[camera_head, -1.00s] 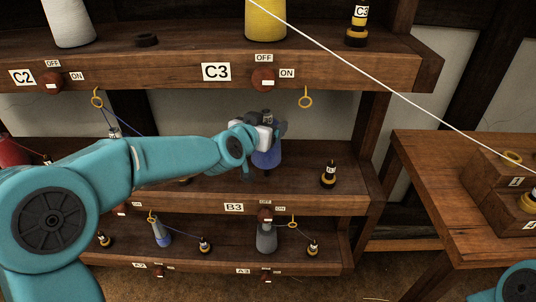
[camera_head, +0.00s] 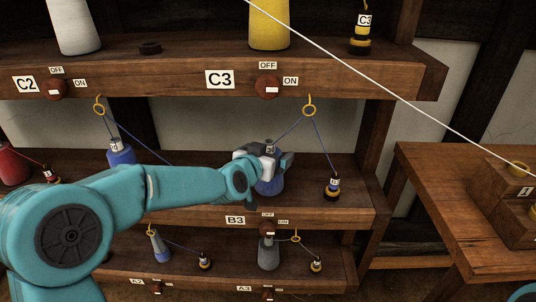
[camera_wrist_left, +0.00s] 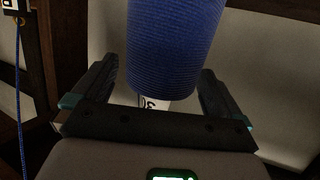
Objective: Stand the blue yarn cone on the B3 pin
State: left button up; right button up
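The blue yarn cone (camera_head: 268,186) stands upright on the middle shelf, just above the B3 label (camera_head: 235,220). Its pin is hidden under it. In the left wrist view the cone (camera_wrist_left: 174,45) fills the upper middle, with part of a white label below its blue windings. My left gripper (camera_head: 266,163) is at the cone's upper part. Its fingers (camera_wrist_left: 162,85) are spread on either side of the cone, with gaps beside it. A blue thread (camera_head: 291,131) runs from the cone's top to a brass ring (camera_head: 309,106). My right gripper is not in view.
The thread continues from the ring to a small bobbin (camera_head: 332,187) right of the cone. A B3 switch knob (camera_head: 267,229) is below the shelf edge. The C3 shelf (camera_head: 330,76) overhangs above. Another blue cone (camera_head: 121,154) is to the left. A bench (camera_head: 430,190) is at right.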

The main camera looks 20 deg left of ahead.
pick_arm(q)
jog(key=shift+r, duration=0.2)
jog(key=v, duration=1.1)
jog(key=shift+s+p, duration=0.35)
jog(key=shift+s, duration=0.1)
jog(key=shift+s, duration=0.1)
